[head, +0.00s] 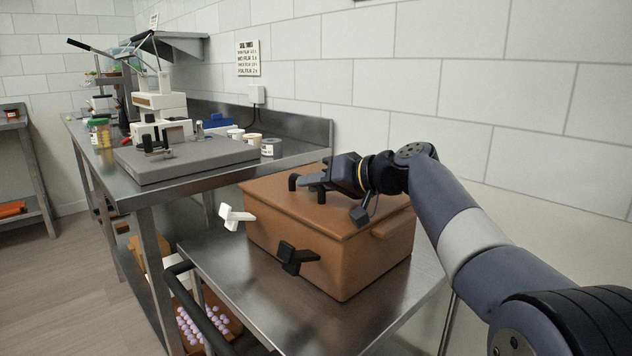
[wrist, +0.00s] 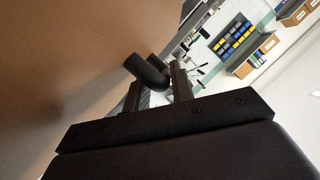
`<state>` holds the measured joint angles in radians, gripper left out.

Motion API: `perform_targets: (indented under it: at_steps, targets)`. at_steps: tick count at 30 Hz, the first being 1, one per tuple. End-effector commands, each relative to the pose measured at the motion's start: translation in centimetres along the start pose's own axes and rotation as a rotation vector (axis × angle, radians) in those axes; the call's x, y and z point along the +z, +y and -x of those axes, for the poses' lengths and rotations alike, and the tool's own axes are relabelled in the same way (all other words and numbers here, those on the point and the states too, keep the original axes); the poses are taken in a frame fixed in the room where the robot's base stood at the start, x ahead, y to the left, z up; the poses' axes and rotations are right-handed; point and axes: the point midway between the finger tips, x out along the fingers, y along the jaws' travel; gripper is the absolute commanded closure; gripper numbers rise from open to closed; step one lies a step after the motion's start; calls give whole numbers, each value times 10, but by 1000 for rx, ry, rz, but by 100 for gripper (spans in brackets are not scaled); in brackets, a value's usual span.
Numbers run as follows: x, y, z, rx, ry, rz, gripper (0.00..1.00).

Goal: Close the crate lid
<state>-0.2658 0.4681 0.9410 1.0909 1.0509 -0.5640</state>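The brown crate (head: 345,268) stands on a steel cart. Its brown lid (head: 268,197) lies on top and looks flat on the rim; the far side is partly hidden by my arm. A black bent handle (head: 293,182) stands on the lid. It shows in the wrist view (wrist: 150,72) at the fingertips. My gripper (head: 318,181) is low over the lid at the handle. Its two fingers are apart in the wrist view (wrist: 157,88), with part of the handle seen between them; I cannot tell whether they touch it.
A steel workbench (head: 175,193) with a depositor machine (head: 160,112) and several small tubs is behind left. The cart top (head: 215,258) has free room left of the crate. A dark cart push bar (head: 205,318) is in front. A white block wall is behind.

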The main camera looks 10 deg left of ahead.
Motion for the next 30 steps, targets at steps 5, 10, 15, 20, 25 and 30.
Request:
perform_targets:
  at_steps: [5, 10, 15, 20, 25, 30]
  targets:
    - [-1, -1, 1, 0, 3, 1, 64]
    - [-2, -1, 1, 0, 4, 1, 64]
    - [-4, -1, 12, 2, 7, 2, 64]
    - [-4, -1, 41, 3, 8, 0, 64]
    - [-4, -2, 76, 3, 8, 0, 64]
    - [-2, -1, 100, 2, 5, 1, 64]
